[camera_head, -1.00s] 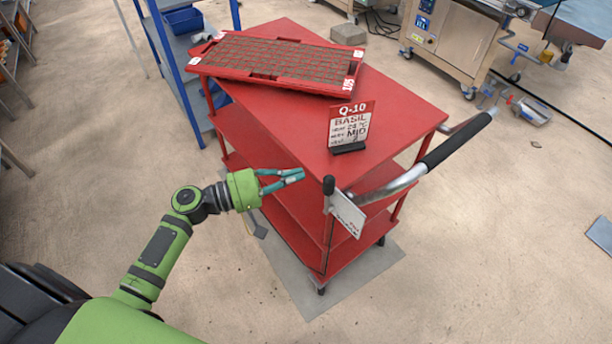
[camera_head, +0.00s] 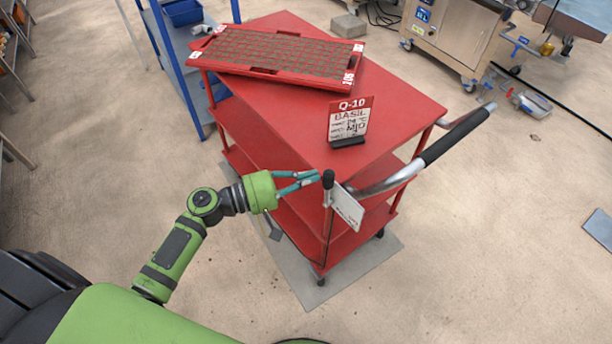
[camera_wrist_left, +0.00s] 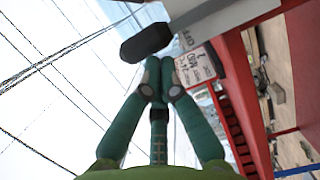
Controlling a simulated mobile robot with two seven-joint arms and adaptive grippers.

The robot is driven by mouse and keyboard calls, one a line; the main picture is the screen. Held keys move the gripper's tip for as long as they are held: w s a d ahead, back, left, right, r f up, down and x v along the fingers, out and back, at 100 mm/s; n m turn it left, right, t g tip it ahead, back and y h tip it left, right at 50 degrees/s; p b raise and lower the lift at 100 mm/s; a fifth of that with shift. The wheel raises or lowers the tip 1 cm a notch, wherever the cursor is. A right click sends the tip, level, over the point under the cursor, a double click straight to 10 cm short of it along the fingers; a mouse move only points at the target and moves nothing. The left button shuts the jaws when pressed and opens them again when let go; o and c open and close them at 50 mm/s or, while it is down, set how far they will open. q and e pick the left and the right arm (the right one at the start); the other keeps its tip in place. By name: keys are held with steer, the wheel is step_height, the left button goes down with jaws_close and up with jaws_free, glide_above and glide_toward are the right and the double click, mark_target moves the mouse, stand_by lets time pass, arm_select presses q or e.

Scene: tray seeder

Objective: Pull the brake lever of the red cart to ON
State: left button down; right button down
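The red cart (camera_head: 400,110) stands in the middle of the head view. The black knob of its brake lever (camera_head: 328,178) is at the near corner, beside a white label plate (camera_head: 346,206). In the left wrist view the black knob (camera_wrist_left: 146,42) is just beyond my fingertips, with the plate reading OFF (camera_wrist_left: 188,40) behind it. My left gripper (camera_head: 318,176) has its teal fingertips together, just left of the knob; they also show in the left wrist view (camera_wrist_left: 160,68). Nothing shows between them. Whether they touch the knob, I cannot tell. My right gripper is out of view.
A red seed tray (camera_head: 270,58) lies on the cart top, with a Q-10 BASIL card (camera_head: 350,120) near it. The cart's push handle (camera_head: 455,140) juts out right. A blue rack (camera_head: 180,70) stands behind left. The floor in front is clear.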

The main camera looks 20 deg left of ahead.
mark_target(327, 185)
arm_select(q)
steer(key=shift+s+d+r+m, duration=0.1)
steer(key=shift+s+d+m, duration=0.15)
steer(key=shift+d+m, duration=0.15)
steer(key=shift+s+d+r+m+g+y, duration=0.1)
steer(key=shift+s+d+m+g+y, duration=0.1)
steer(key=shift+s+d+m, duration=0.25)
steer(key=shift+s+d+r+m+g+y, duration=0.1)
steer(key=shift+s+d+m+y, duration=0.1)
steer(key=shift+d+m, duration=0.45)
steer(key=s+d+m+y, duration=0.1)
steer(key=m, duration=0.1)
steer(key=s+d+f+m+y+p, duration=0.1)
steer(key=d+m, duration=0.1)
steer(key=s+d+f+m+p, duration=0.1)
steer(key=d+m, duration=0.1)
steer(key=shift+s+y, duration=0.2)
steer(key=shift+y, duration=0.2)
steer(key=shift+s+d+f+m+p, duration=0.2)
steer(key=shift+d+f+m+p, duration=0.2)
steer(key=shift+m, duration=0.2)
steer(key=shift+s+d+f, duration=0.15)
steer(key=shift+d+f, duration=0.05)
steer(key=shift+f, duration=0.3)
steer(key=shift+d+f, duration=0.1)
